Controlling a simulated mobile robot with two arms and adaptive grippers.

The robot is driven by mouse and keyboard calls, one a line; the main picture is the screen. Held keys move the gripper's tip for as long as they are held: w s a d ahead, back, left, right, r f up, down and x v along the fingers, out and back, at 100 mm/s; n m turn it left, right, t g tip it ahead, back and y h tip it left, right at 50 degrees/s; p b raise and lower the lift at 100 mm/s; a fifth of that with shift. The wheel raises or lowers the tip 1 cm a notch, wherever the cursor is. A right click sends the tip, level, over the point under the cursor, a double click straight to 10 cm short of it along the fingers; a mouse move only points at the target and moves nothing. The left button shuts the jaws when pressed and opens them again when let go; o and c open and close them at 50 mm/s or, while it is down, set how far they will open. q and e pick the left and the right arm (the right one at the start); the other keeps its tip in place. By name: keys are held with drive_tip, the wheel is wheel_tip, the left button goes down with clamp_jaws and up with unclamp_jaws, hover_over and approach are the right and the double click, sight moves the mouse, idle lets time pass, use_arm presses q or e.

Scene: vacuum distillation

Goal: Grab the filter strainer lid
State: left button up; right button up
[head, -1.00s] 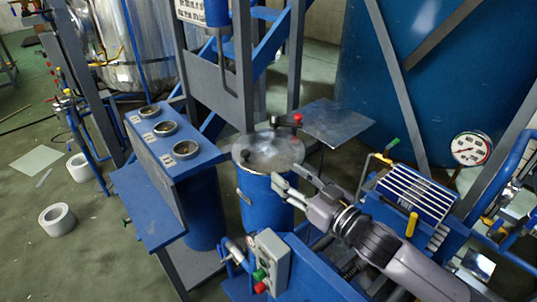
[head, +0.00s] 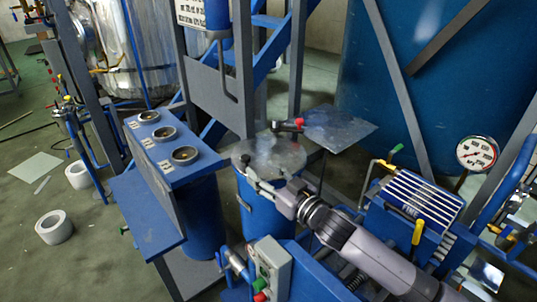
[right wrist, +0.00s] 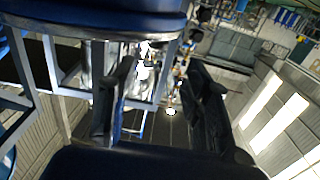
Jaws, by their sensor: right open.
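The filter strainer lid (head: 268,153) is a flat, round grey plate lying on top of a blue cylindrical vessel (head: 256,216) in the head view. My right gripper (head: 254,184) is at the near edge of the lid, reaching in from the lower right. Its fingers overlap the lid's front rim in the picture; I cannot tell whether they touch it. In the right wrist view the fingers of this gripper (right wrist: 160,104) stand apart with nothing held between them. The left gripper is not in view.
A blue stand with three round ports (head: 164,133) is left of the vessel. A grey plate (head: 340,130) and a red-knobbed fitting (head: 290,125) lie behind the lid. A control box (head: 270,264) is in front, and a slatted blue unit (head: 418,195) with a gauge (head: 477,154) is right.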

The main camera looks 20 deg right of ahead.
sight(248, 161)
drive_tip(key=p+x, duration=0.1)
drive_tip(key=x, duration=0.7)
drive_tip(key=shift+d+f, duration=0.2)
drive_tip(key=shift+c, duration=0.2)
clamp_jaws()
idle(0.6)
drive_tip(key=shift+r, duration=0.15)
